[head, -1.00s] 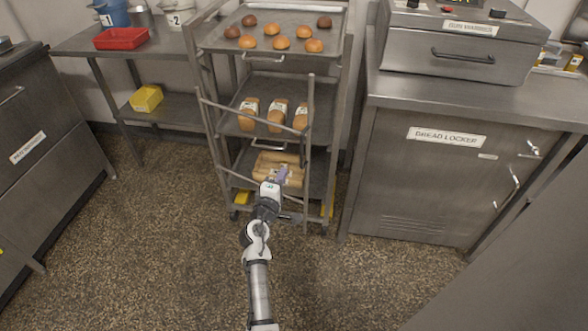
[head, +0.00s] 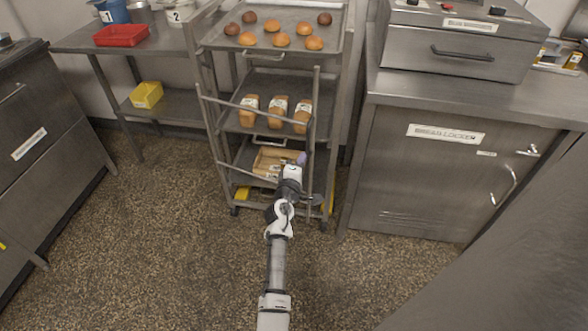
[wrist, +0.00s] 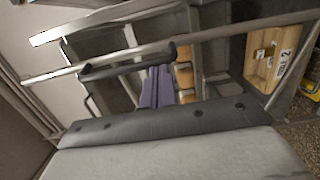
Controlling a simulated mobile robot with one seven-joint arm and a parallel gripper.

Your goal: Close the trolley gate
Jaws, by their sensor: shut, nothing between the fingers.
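The trolley (head: 348,50) stands in the middle of the head view with loaded shelves. Its gate (head: 314,110) is a metal frame of posts and rails across the lower front. The gate's right post stands out from the trolley's right upright, so the gate looks ajar. My gripper (head: 300,158), with purple fingers, is at the gate's right post, low down. In the wrist view the shut purple fingers (wrist: 158,88) point toward the gate rail (wrist: 215,34) and hold nothing. I cannot tell whether they touch the gate.
Buns lie on the top tray and packed loaves (head: 276,112) on the shelf below. A wooden crate (head: 268,160) is lower down. The bread locker (head: 440,180) stands close on the right. A bench with a red tray (head: 121,35) is at left. The floor in front is clear.

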